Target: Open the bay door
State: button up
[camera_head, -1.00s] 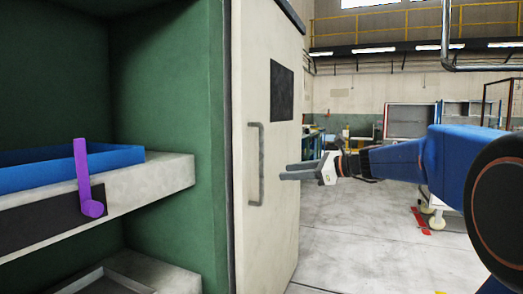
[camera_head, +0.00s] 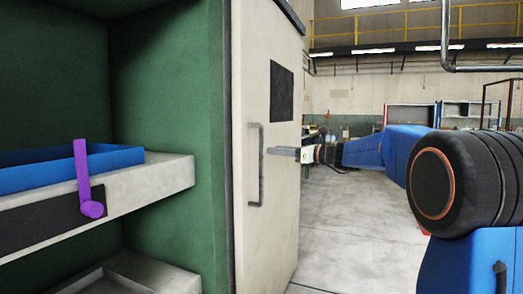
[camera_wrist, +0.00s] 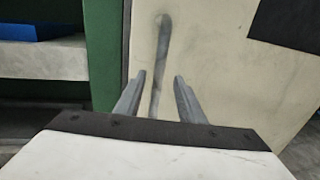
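The cream bay door (camera_head: 270,225) stands at the right edge of the green bay (camera_head: 170,80); the bay's inside is in view to its left. The door has a grey upright bar handle (camera_head: 257,190) and a dark square panel (camera_head: 282,92). My gripper (camera_head: 270,152) is just right of the handle's upper part, pointing left. In the wrist view, my gripper's fingers (camera_wrist: 160,77) are apart and empty. The handle (camera_wrist: 163,45) runs between them in the picture, its lower part reaching down between the fingers. I cannot tell whether they touch it.
Inside the bay, a pale shelf (camera_head: 150,185) holds a blue tray (camera_head: 50,170). A purple lever (camera_head: 83,175) stands at the shelf's front. A lower shelf (camera_head: 150,270) shows below. The floor (camera_head: 355,235) right of the door is clear.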

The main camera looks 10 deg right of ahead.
jog(key=x, duration=0.8)
jog(key=shift+s, duration=0.1)
jog(key=shift+c, duration=0.4)
grip_shut()
